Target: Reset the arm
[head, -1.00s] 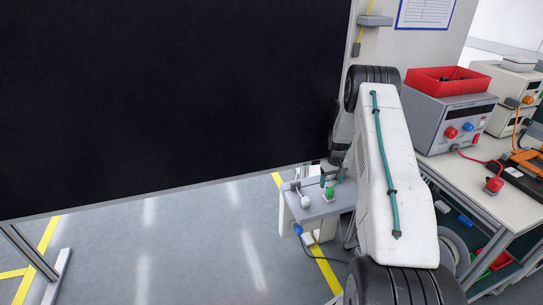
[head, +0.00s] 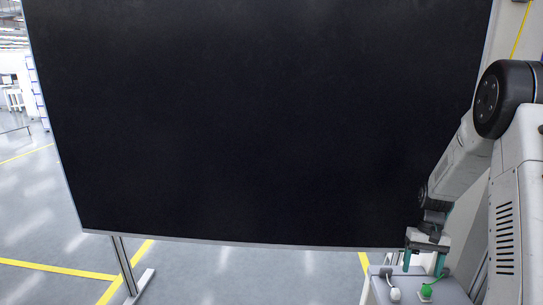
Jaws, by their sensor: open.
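My gripper (head: 424,266) is at the lower right of the head view, at the end of my white and black arm. It points down with its two teal fingers apart, and nothing shows between them. It is over or just behind a small grey box (head: 447,292), which carries a green knob (head: 427,291) and a white knob (head: 395,294). The fingertips look close to the knobs, but I cannot tell whether they touch anything. The box's lower part is cut off by the picture's edge.
A large black panel (head: 260,120) in a light frame fills most of the view, with my arm near its right edge. Its metal stand (head: 124,265) reaches the floor at left. Grey floor (head: 35,200) with yellow lines is clear at far left.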

